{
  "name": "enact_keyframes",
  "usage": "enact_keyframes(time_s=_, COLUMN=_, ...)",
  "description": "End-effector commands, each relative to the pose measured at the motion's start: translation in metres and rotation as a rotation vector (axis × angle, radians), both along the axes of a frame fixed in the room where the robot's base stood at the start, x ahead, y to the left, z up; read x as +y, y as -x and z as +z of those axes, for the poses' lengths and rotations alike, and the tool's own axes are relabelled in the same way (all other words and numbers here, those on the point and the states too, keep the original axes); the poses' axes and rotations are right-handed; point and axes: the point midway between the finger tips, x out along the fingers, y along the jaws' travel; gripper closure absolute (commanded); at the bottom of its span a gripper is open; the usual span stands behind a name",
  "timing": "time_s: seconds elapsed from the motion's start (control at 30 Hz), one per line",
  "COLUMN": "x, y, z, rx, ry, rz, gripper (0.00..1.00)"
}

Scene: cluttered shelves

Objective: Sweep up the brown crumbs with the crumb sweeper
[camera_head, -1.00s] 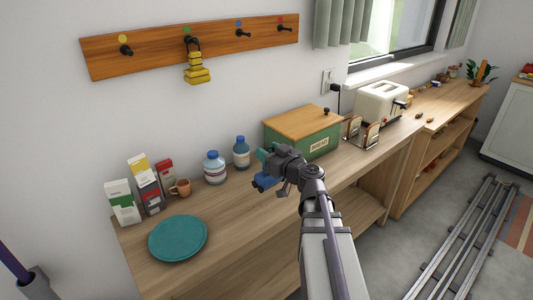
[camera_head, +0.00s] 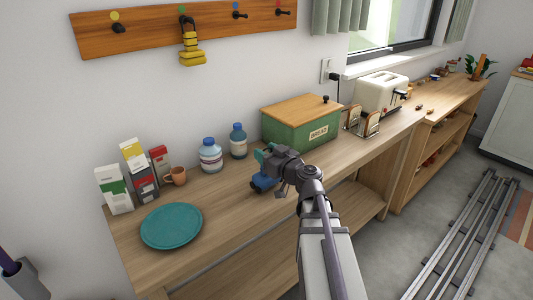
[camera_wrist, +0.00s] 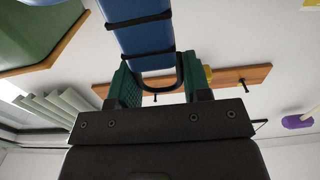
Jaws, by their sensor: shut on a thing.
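My gripper (camera_head: 268,163) is over the near wooden counter, in front of the green bread bin. It is shut on the blue crumb sweeper (camera_head: 262,184), which hangs low with dark round parts beneath. Whether the sweeper touches the counter is unclear. In the wrist view, the green fingers of my gripper (camera_wrist: 153,88) grip both sides of the blue sweeper (camera_wrist: 143,36), which has black bands. Small brown bits (camera_head: 430,111) lie on the right counter near the toaster; they look like the crumbs but are too small to be sure.
The bread bin (camera_head: 300,125), toast rack (camera_head: 362,122) and toaster (camera_head: 383,94) stand along the back. Counter between plate and sweeper is clear.

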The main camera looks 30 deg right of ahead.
Motion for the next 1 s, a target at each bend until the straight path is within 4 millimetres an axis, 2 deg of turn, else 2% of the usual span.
enact_keyframes(time_s=1.0, x=0.000, y=0.000, z=-0.011, rx=0.000, ry=0.000, rz=0.000, gripper=0.82)
